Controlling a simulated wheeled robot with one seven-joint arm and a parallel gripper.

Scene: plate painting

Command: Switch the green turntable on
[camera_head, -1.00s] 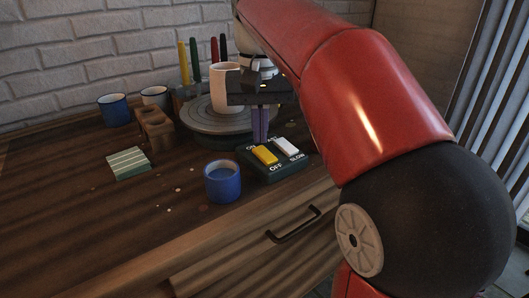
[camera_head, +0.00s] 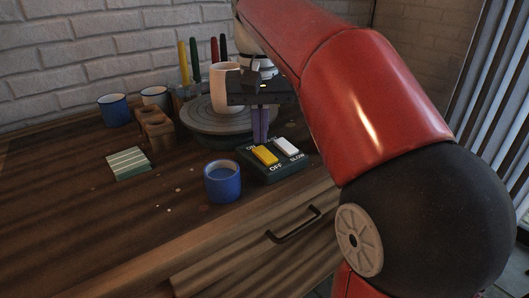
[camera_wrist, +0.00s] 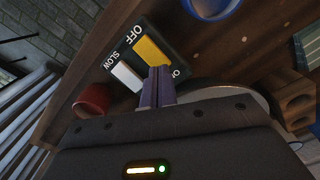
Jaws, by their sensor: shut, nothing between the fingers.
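The green turntable (camera_head: 200,119) is a round grey-green disc at the back of the table, with a white cup (camera_head: 219,97) standing on it. Its dark green switch box (camera_head: 270,173) sits in front, with a yellow switch (camera_head: 265,155) beside the OFF label and a white switch (camera_head: 287,147) beside the SLOW label. My gripper (camera_head: 260,140) is shut and empty, its purple fingers pointing down at the far end of the box by the ON label. In the wrist view the fingertips (camera_wrist: 159,72) overlap the ON end of the yellow switch (camera_wrist: 151,50); I cannot tell whether they touch.
A blue cup of liquid (camera_head: 222,182) stands left of the box. A striped green block (camera_head: 128,163), a brown holder (camera_head: 154,129) and a blue mug (camera_head: 114,109) are further left. A red object (camera_wrist: 92,100) lies beside the box in the wrist view.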

